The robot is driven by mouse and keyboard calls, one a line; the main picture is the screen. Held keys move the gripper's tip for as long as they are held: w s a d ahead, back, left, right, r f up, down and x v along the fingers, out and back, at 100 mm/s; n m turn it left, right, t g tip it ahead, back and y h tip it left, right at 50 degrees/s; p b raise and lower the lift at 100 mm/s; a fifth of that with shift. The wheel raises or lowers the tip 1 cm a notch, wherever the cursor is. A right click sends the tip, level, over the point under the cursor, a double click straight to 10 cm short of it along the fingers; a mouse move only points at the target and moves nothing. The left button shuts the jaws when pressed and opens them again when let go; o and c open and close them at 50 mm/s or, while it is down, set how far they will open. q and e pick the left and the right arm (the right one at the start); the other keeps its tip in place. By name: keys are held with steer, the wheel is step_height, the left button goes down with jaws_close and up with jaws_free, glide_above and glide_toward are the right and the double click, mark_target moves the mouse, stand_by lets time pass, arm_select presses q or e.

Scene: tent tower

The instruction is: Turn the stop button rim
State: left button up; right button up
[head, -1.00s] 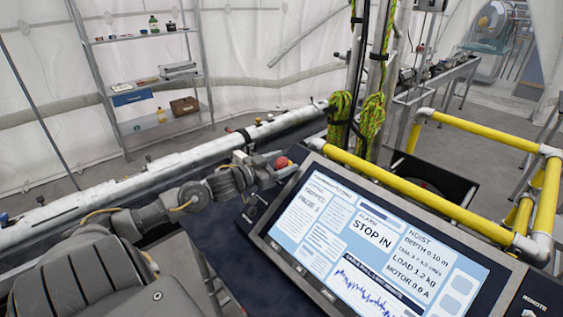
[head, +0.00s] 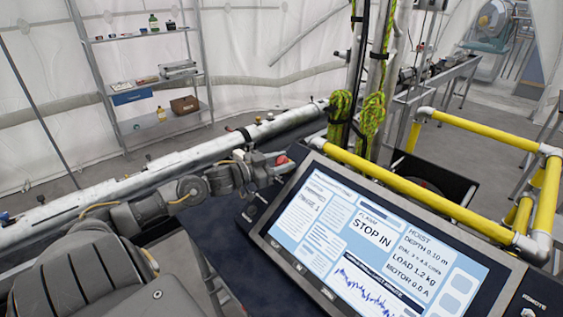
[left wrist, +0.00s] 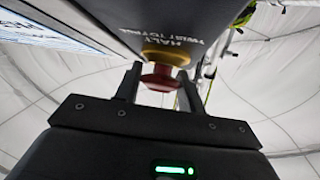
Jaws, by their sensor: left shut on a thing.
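The red stop button (left wrist: 160,80) sits in a yellow collar (left wrist: 166,56) on a dark panel face marked "HALT" and "TWIST TO" in the left wrist view. My left gripper (left wrist: 161,84) has one finger on each side of the red rim and is shut on it. The fingertips are small and partly hidden there. My right gripper is in neither view.
Yellow rails (head: 420,195) run behind the console. A long pale pipe (head: 170,160) lies behind my left arm. Green rope (head: 372,115) hangs on the mast.

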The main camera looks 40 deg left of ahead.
arm_select(q)
steer(key=m+g+h+b, duration=0.1)
steer(key=m+h, duration=0.2)
steer(key=m, duration=0.1)
steer(key=shift+g, duration=0.4)
steer(key=shift+m+g+h+b, duration=1.15)
steer(key=shift+m+g+h, duration=0.05)
steer(key=shift+m, duration=0.6)
steer(key=o, duration=1)
steer(key=shift+s+a+f, duration=0.1)
steer(key=shift+s+a, duration=0.2)
steer(key=shift+s, duration=0.05)
steer(key=shift+r+b+v, duration=0.2)
steer(key=shift+b+v, duration=0.45)
steer(key=shift+v, duration=4.3)
steer(key=shift+w, duration=0.1)
